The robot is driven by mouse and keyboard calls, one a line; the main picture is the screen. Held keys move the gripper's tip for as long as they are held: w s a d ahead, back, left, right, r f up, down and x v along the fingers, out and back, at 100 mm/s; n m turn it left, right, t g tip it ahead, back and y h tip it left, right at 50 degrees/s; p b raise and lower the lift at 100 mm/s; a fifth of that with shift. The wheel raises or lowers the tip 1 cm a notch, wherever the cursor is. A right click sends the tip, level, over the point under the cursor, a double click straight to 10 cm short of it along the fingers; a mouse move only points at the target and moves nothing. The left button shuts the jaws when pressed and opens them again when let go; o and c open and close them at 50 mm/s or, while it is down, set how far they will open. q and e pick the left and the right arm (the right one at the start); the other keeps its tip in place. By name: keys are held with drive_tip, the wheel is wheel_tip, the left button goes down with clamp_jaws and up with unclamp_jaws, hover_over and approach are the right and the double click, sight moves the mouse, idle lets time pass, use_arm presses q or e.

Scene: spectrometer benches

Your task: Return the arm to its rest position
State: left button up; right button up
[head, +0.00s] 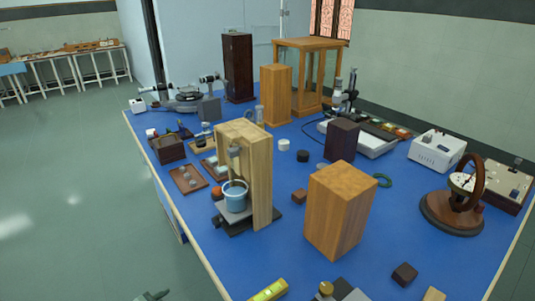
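A small grey part that looks like my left gripper (152,296) just shows at the bottom edge, left of the blue-topped bench (290,270) and over the green floor. Most of it is cut off, so I cannot tell whether it is open or shut, or whether it holds anything. It appears apart from the bench and the things on it. My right arm and gripper are not in view.
Near the bench's front edge lie a yellow level (269,290) and a dark block (404,274). Behind stand a wooden frame (257,160) around a blue beaker (235,195), a wooden box (340,210) and a wheel instrument (452,212). The floor at left is clear.

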use_arm(q)
drive_tip(key=s+a+f+n+g+y, duration=0.2)
drive_tip(key=s+a+f+g, duration=0.1)
drive_tip(key=s+f, duration=0.8)
drive_tip(key=s+a+f+n+g+y, duration=0.2)
drive_tip(key=s+a+f, duration=0.1)
drive_tip(key=s+f, duration=0.8)
drive_tip(key=s+d+f+n+g, duration=0.1)
drive_tip(key=s+d+g, duration=0.1)
drive_tip(key=s, duration=1.2)
drive_tip(key=s+d+f+n+g+p, duration=0.1)
drive_tip(key=s+d+g, duration=0.2)
drive_tip(key=s, duration=1.1)
drive_tip(key=shift+s+d+f+h, duration=0.15)
drive_tip(key=shift+d+f+h, duration=0.2)
drive_tip(key=shift+d, duration=0.9)
drive_tip(key=shift+f, duration=0.1)
